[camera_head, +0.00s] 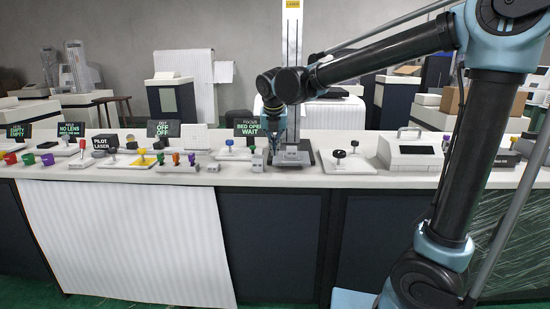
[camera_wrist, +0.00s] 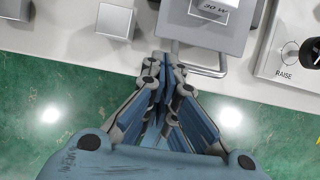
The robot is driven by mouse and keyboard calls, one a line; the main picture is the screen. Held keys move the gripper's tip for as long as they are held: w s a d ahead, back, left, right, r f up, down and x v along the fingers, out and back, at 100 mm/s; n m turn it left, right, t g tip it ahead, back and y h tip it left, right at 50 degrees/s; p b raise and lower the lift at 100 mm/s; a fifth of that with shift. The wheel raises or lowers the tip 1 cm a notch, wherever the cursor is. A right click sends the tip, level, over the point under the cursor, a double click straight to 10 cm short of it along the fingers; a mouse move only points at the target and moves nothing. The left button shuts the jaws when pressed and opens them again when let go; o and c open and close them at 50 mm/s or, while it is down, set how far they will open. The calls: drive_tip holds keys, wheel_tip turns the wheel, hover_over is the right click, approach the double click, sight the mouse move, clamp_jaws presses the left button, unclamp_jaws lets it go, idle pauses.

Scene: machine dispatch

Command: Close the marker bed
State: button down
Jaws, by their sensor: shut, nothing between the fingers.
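The marker bed (camera_wrist: 204,35) is a grey plate with a thin loop handle (camera_wrist: 223,70) at its front edge in the wrist view. In the head view the grey marker (camera_head: 290,157) stands at the bench front under a tall column. A display (camera_head: 247,127) behind it reads "BED OPEN" and "WAIT". My gripper (camera_wrist: 165,60) is shut and empty, fingertips at the left part of the handle; I cannot tell whether they touch it. In the head view my gripper (camera_head: 274,142) points down beside the column, partly blending with the marker.
A knob panel marked "RAISE" (camera_wrist: 293,55) lies right of the bed. Small grey blocks (camera_wrist: 116,20) sit left of it. A white box device (camera_head: 412,152) stands further right. Coloured knobs and signs fill the bench's left. Green floor lies in front.

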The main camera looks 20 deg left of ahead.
sight(274, 162)
drive_tip(key=s, duration=0.6)
drive_tip(key=x, duration=0.9)
drive_tip(key=shift+w+d, duration=0.25)
drive_tip(key=shift+w, duration=0.2)
drive_tip(key=shift+w+a, duration=0.25)
drive_tip(key=shift+w, duration=0.9)
drive_tip(key=shift+w+a+r, duration=0.1)
drive_tip(key=shift+w+a, duration=0.05)
drive_tip(key=shift+w, duration=0.6)
drive_tip(key=w, duration=0.2)
drive_tip(key=w+a, duration=0.1)
drive_tip(key=w, duration=0.1)
drive_tip(key=shift+w+a, duration=0.1)
drive_tip(key=shift+w, duration=0.25)
